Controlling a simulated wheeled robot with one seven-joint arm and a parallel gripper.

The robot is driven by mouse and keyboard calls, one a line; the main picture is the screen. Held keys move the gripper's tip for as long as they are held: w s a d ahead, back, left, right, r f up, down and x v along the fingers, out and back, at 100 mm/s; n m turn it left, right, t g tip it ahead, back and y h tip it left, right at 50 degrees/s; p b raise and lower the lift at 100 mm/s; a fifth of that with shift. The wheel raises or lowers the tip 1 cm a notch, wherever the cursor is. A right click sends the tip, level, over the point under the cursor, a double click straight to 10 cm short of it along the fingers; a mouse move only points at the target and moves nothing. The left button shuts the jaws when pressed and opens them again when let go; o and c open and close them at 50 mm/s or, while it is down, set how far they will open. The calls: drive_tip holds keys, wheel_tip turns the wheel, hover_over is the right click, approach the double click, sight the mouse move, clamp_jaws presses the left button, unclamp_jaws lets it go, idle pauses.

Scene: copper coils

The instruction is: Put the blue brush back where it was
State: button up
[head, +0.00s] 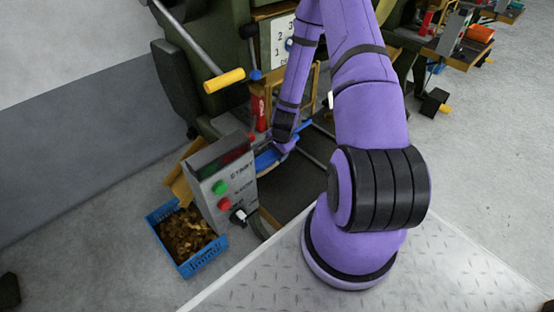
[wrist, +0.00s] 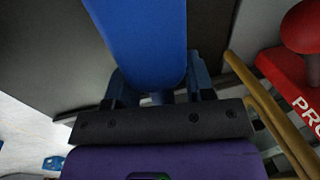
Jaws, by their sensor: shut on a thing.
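The blue brush (wrist: 140,40) fills the upper middle of the wrist view as a broad blue, round-ended piece. My gripper (wrist: 158,88) is shut on it, with a dark finger on each side. In the head view the blue brush (head: 266,159) shows partly behind the control box, beside the machine. My gripper (head: 284,146) is at it there, at the end of my purple arm. The grip itself is small and partly hidden in the head view. I cannot tell whether the brush touches anything below it.
A grey control box (head: 222,185) with green and red buttons stands close left of the brush. A blue crate (head: 205,262) of copper-coloured pieces is on the floor. A yellow-handled lever (head: 224,81) juts out above. In the wrist view a red object (wrist: 290,80) and a tan bar (wrist: 262,100) are close right.

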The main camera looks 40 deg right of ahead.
sight(277, 164)
drive_tip(key=shift+f, duration=1.85)
drive_tip(key=o, duration=1)
drive_tip(key=shift+f, duration=0.1)
drive_tip(key=shift+o, duration=0.2)
drive_tip(key=shift+s, duration=0.1)
wheel_tip(277, 164, up, 12)
drive_tip(key=s, duration=0.2)
drive_tip(key=shift+s, duration=0.1)
